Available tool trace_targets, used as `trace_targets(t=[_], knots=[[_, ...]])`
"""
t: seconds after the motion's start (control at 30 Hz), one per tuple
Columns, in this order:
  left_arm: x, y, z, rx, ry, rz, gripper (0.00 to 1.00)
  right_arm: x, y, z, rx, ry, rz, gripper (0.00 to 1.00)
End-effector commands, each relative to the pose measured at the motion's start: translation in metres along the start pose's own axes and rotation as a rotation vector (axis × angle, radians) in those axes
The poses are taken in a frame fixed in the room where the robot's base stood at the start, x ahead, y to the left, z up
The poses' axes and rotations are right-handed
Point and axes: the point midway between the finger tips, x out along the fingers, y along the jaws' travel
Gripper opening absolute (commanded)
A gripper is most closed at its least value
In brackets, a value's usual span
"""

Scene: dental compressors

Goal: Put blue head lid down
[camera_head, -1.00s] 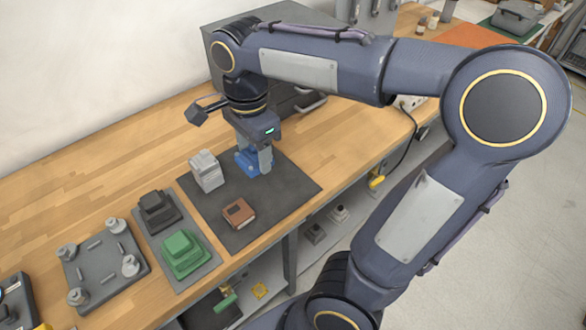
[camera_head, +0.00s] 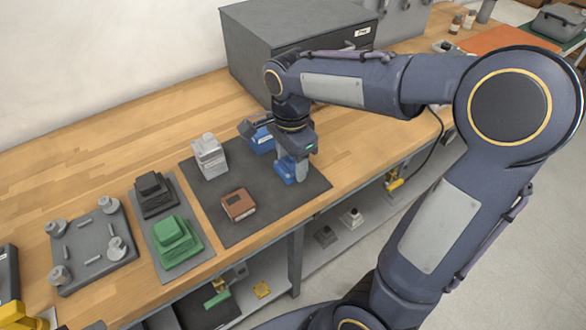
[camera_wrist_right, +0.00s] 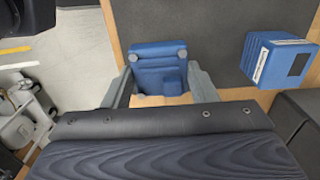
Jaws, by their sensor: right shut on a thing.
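My right gripper (camera_head: 292,163) is shut on a blue head lid (camera_head: 287,174), near the right edge of the dark grey mat (camera_head: 255,228). In the right wrist view the lid (camera_wrist_right: 158,66) sits between the two grey fingers (camera_wrist_right: 165,88). I cannot tell whether its underside touches the mat. A separate blue block (camera_head: 262,144) with white labels stands on the mat behind the gripper; it also shows in the right wrist view (camera_wrist_right: 272,62), apart from the lid. My left gripper is not in view.
A grey block (camera_head: 209,157) and a brown block (camera_head: 238,205) stand on the mat. To the left are a tray with black (camera_head: 155,195) and green (camera_head: 174,242) stepped parts, and a grey fixture plate (camera_head: 92,252). A grey drawer cabinet (camera_head: 290,42) stands behind. The mat's middle is clear.

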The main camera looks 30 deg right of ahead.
Motion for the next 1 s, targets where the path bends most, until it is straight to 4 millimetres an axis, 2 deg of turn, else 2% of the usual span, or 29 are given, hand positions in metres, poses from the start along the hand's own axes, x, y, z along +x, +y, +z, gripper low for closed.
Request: trace_targets(t=[0.23,0.47,0.87,0.9,1.0], knots=[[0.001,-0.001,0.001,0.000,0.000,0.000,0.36,0.018,-0.011,-0.010,0.001,0.000,0.001,0.26],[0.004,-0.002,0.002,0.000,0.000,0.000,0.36,0.049,-0.013,-0.012,0.000,-0.001,0.001,0.26],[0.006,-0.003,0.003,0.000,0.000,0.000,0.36,0.054,-0.013,-0.012,0.000,-0.001,-0.002,0.26],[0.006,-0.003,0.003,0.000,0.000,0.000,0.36,0.055,-0.013,-0.012,0.000,-0.001,-0.002,0.54],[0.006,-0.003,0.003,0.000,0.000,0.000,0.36,0.054,-0.013,-0.012,0.000,-0.001,-0.002,0.67]])
